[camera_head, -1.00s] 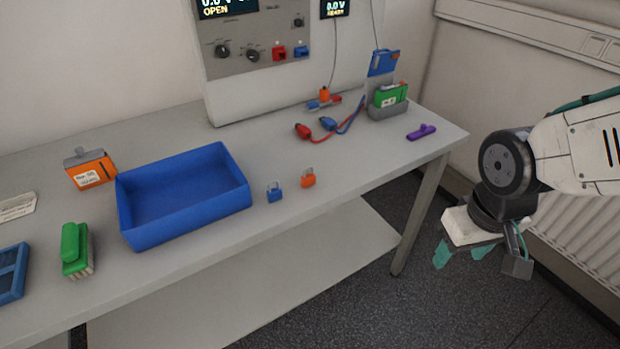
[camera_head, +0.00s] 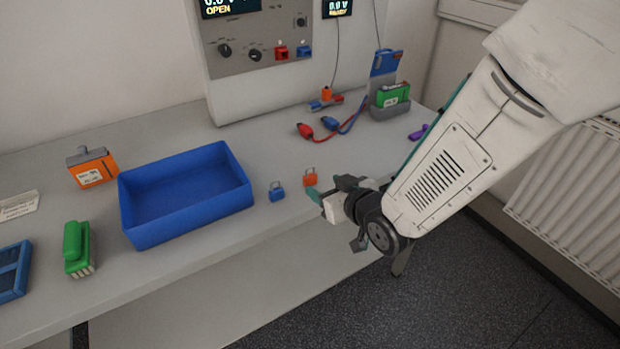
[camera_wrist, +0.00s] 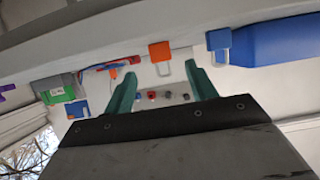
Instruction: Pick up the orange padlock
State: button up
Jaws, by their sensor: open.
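The orange padlock (camera_head: 310,177) stands on the grey table near its front edge, just right of the blue padlock (camera_head: 277,191). In the wrist view the orange padlock (camera_wrist: 160,52) shows above and between the two green fingertips, with its shackle pointing down in the picture. My gripper (camera_head: 318,191) is at the table's front edge, close to the orange padlock on its right and near side. In the wrist view my gripper (camera_wrist: 163,88) is open, with nothing between its fingers. I cannot tell whether a finger touches the padlock.
A blue bin (camera_head: 185,232) stands left of the padlocks. Red and blue clip leads (camera_head: 325,130) lie behind them. A green battery (camera_head: 393,95) sits in a grey holder at the back right. A green brush (camera_head: 78,248) lies at the left. The table between padlocks and leads is clear.

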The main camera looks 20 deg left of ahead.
aim_at(312, 178)
jog(key=x, duration=0.6)
jog(key=c, duration=1.1)
jog(key=shift+c, duration=0.5)
jog(key=shift+r, duration=0.15)
